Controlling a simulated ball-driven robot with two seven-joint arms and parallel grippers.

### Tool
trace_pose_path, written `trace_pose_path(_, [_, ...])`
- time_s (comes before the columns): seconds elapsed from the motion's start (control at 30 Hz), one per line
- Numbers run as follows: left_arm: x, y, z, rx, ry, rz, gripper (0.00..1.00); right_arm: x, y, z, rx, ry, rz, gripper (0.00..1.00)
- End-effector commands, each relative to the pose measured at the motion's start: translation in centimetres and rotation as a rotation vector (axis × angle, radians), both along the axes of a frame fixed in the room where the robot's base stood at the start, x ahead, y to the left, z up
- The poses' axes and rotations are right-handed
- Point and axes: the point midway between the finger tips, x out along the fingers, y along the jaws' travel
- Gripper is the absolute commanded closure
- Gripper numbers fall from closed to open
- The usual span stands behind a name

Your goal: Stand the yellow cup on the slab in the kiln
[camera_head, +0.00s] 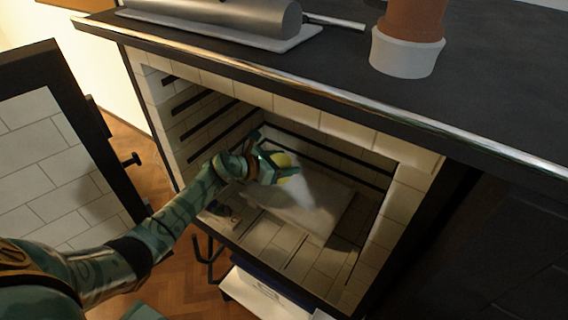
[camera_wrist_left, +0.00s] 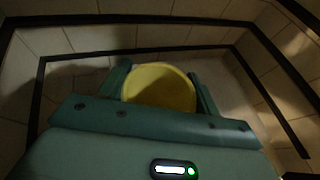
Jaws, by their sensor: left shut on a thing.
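The yellow cup (camera_head: 282,160) is inside the open kiln, held by my left gripper (camera_head: 279,168). In the left wrist view the round yellow cup (camera_wrist_left: 159,87) sits between the two fingers of the left gripper (camera_wrist_left: 160,90), which is shut on it. The pale slab (camera_head: 318,208) lies on the kiln floor, below and to the right of the cup. I cannot tell whether the cup touches the slab. My right gripper is not in view.
The kiln (camera_head: 405,190) has tiled walls with dark ledges along its sides. Its door (camera_head: 40,150) stands open at the left. On the dark top (camera_head: 480,70) are a grey cylinder (camera_head: 215,12) on a tray and a terracotta pot (camera_head: 412,18) on a white base (camera_head: 405,55).

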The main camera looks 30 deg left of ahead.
Motion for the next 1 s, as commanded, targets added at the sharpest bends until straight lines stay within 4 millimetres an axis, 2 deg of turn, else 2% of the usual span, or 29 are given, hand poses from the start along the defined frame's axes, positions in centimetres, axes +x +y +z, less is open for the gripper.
trace_pose_path(0.13, [0.0,0.0,-0.4,0.0,0.0,0.0,0.63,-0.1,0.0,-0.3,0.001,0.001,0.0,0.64])
trace_pose_path(0.17, [0.0,0.0,-0.4,0.001,0.001,0.0,0.34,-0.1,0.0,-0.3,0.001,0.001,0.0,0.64])
trace_pose_path(0.23, [0.0,0.0,-0.3,0.0,0.0,0.0,0.15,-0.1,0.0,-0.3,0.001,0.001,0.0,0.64])
trace_pose_path(0.6, [-0.2,0.1,0.3,0.001,0.0,0.0,0.15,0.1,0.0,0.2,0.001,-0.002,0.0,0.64])
trace_pose_path(0.73, [-2.1,1.3,1.1,0.005,0.001,-0.001,0.15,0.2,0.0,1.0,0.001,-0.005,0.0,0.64])
trace_pose_path(1.0, [-7.1,4.1,3.5,0.004,0.002,-0.001,0.15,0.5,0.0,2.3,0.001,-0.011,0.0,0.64])
